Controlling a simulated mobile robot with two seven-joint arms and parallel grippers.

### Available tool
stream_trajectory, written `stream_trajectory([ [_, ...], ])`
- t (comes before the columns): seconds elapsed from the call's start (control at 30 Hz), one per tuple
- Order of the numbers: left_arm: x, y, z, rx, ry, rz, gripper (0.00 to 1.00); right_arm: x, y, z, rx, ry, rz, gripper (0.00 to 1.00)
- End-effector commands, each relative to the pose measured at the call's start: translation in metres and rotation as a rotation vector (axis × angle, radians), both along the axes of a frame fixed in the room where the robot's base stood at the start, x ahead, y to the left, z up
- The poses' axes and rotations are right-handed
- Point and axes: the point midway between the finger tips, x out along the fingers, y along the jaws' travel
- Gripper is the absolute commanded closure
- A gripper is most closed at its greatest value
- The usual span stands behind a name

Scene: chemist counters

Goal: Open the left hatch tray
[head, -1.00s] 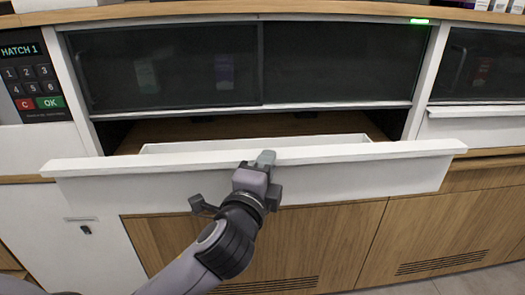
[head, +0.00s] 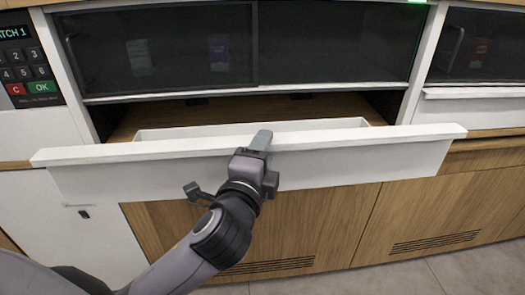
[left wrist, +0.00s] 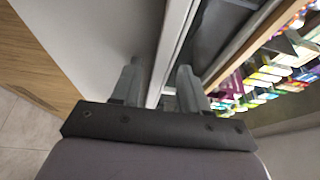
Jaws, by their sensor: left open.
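The left hatch tray (head: 350,168) is a wide white drawer below the dark glass of the hatch marked HATCH 1. It stands pulled out, with its white inner box (head: 330,124) showing behind the front panel. My left gripper (head: 261,141) is at the middle of the tray's top front edge, its fingertips reaching over the rim. In the left wrist view, the gripper's two fingers (left wrist: 159,84) are apart, with the white rim (left wrist: 172,45) running between them. Whether a finger touches the rim I cannot tell. My right gripper is not in view.
A keypad (head: 29,66) is on the left. A second hatch with a closed white tray (head: 475,93) stands at the right. Wooden cabinet fronts (head: 330,225) lie below, and a tiled floor (head: 470,275) is clear. The left wrist view shows colourful packages (left wrist: 265,75).

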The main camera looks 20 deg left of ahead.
Motion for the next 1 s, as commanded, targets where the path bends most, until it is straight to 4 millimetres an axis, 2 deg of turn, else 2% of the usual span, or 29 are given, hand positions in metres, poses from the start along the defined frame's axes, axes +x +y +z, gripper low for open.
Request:
stream_trajectory([
  [0.17, -0.017, -0.003, -0.002, 0.0, 0.002, -0.002, 0.56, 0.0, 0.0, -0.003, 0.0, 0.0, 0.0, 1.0],
  [0.5, -0.063, -0.01, -0.001, -0.001, 0.002, 0.0, 0.56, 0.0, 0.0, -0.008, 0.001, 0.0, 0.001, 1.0],
  [0.67, -0.07, -0.011, -0.001, -0.001, 0.002, 0.0, 0.56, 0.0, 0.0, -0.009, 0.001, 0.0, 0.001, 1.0],
  [1.0, -0.07, -0.011, 0.0, 0.0, 0.001, 0.0, 0.56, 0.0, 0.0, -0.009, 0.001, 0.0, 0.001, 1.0],
])
